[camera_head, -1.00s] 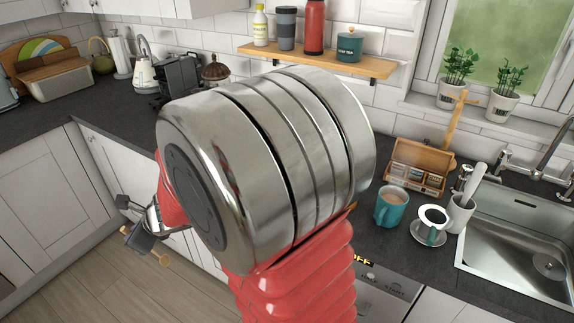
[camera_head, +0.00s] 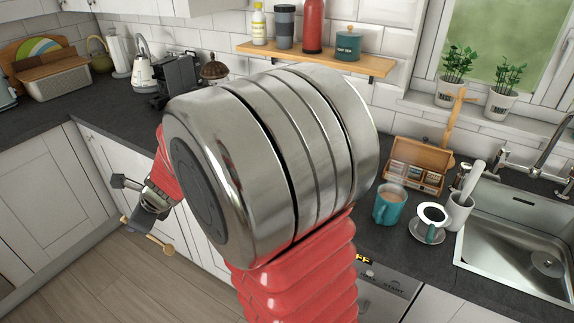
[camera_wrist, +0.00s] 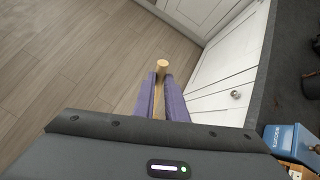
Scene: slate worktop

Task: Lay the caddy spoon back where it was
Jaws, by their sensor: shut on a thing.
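My gripper (camera_head: 153,235) is shut on the caddy spoon (camera_head: 168,249), out over the floor in front of the white cabinets. In the wrist view the two purple-grey fingers of my gripper (camera_wrist: 162,95) close on the spoon (camera_wrist: 162,64). Its rounded wooden end shows past the fingertips, and the rest is partly hidden between the fingers. A teal lidded canister (camera_head: 347,46) stands on the wooden shelf. An open wooden box (camera_head: 415,165) with small packets stands on the worktop at right. I cannot tell where the spoon lay before.
A teal mug (camera_head: 389,205) and a cup on a saucer (camera_head: 428,236) stand left of the sink (camera_head: 510,260). My own arm hides the middle of the worktop. In the wrist view a blue labelled object (camera_wrist: 290,138) is at lower right, beside the dark worktop edge (camera_wrist: 258,75).

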